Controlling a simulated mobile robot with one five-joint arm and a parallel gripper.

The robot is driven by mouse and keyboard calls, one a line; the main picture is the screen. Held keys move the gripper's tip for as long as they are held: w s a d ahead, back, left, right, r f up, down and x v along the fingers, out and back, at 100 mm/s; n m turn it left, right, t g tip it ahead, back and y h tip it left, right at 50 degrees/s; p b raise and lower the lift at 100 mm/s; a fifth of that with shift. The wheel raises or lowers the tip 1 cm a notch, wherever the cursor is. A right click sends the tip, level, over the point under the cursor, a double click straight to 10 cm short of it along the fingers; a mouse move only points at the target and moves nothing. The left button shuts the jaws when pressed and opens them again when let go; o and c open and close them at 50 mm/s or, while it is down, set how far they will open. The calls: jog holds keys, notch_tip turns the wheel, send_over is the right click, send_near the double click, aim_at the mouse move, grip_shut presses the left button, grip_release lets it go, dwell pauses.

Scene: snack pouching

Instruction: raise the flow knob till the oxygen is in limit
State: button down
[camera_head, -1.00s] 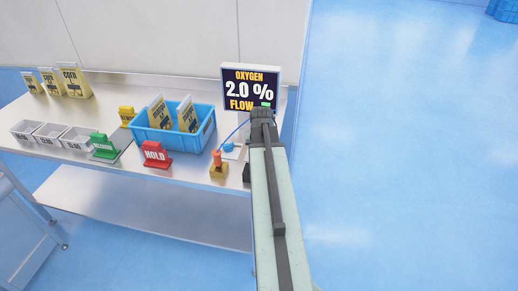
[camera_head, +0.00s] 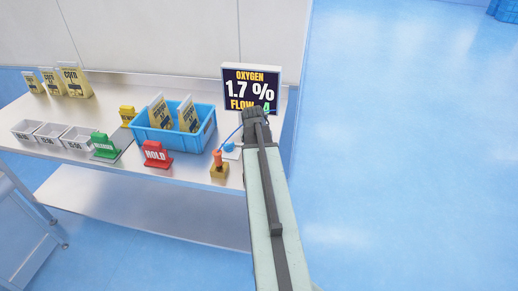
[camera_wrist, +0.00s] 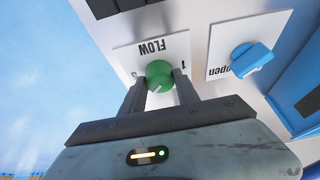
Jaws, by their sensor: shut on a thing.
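The flow knob (camera_wrist: 159,73) is green and round with a pale pointer line, on a white plate marked FLOW (camera_wrist: 150,52) in the wrist view. My gripper (camera_wrist: 160,88) is shut on this knob, one finger on each side. In the head view my arm covers the knob, and my gripper (camera_head: 254,114) is just below the display.
A blue knob (camera_wrist: 251,60) is right of the flow knob. A blue crate (camera_head: 172,133) with pouches, a red HOLD sign (camera_head: 156,154), a green sign (camera_head: 104,146), white trays (camera_head: 50,134) and an orange-topped stick on a yellow base (camera_head: 219,171) stand on the table.

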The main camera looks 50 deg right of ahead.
jog(key=c, duration=0.9)
grip_release()
jog(key=p+v, duration=0.7)
jog(key=shift+a+r, duration=0.15)
jog(key=shift+r, duration=0.2)
jog(key=shift+s, duration=0.1)
